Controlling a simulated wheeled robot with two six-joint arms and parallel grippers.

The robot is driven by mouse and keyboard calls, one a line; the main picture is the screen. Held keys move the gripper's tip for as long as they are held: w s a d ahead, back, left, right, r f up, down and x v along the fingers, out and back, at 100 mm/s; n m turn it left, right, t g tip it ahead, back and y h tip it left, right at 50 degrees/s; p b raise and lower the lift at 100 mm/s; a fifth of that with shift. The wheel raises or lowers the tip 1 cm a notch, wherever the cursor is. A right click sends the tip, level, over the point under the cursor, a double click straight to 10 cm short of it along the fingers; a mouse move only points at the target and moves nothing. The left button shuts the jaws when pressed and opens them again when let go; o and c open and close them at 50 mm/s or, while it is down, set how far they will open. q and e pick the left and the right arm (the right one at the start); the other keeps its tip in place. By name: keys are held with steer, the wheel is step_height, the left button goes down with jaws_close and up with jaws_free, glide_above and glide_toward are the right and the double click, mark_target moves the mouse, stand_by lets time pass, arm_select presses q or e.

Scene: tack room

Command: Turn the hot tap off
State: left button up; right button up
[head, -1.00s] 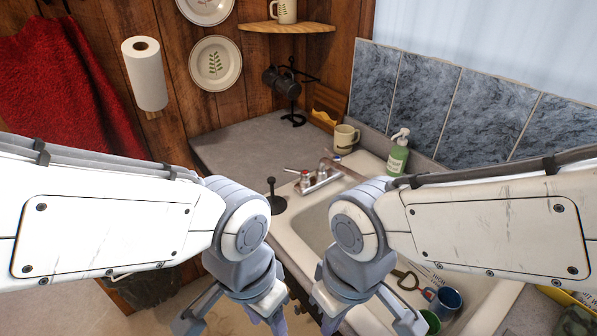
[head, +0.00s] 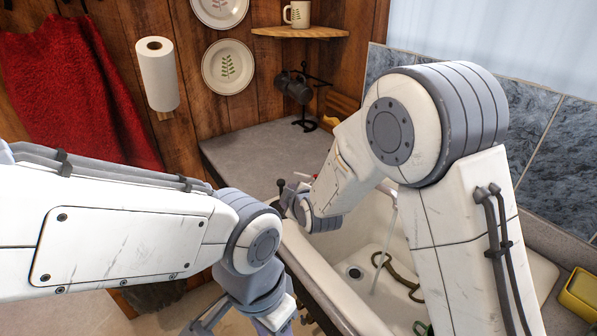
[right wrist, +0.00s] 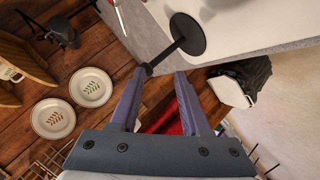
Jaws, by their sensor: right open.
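The tap is mostly hidden behind my right forearm in the head view. A pale narrow streak (head: 386,240), looking like running water, falls into the white sink (head: 325,275).
A black stand (right wrist: 187,35) with a round base and knobbed post is close to my right fingertips; the knob appears near the left one. A mug rack (head: 295,90) stands on the back counter (head: 245,155). A yellow box (head: 582,293) is at right.

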mark_target(300, 174)
steer(key=w+d+f+n+t, duration=0.1)
steer(key=w, duration=0.1)
steer(key=w+d+f+n+t, duration=0.1)
steer(key=w+t, duration=0.1)
steer(key=w, duration=0.1)
steer(key=w+d+f+n+t+b, duration=0.1)
steer(key=w+t, duration=0.1)
steer(key=w, duration=0.1)
steer(key=shift+w+d+f+h, duration=0.1)
steer(key=shift+d+f+h, duration=0.15)
steer(key=shift+d+h, duration=0.15)
steer(key=b+x, duration=0.1)
steer(key=x, duration=0.9)
steer(key=shift+w+a+r, duration=0.1)
steer(key=shift+w, duration=0.1)
jaws_close()
stand_by(0.4)
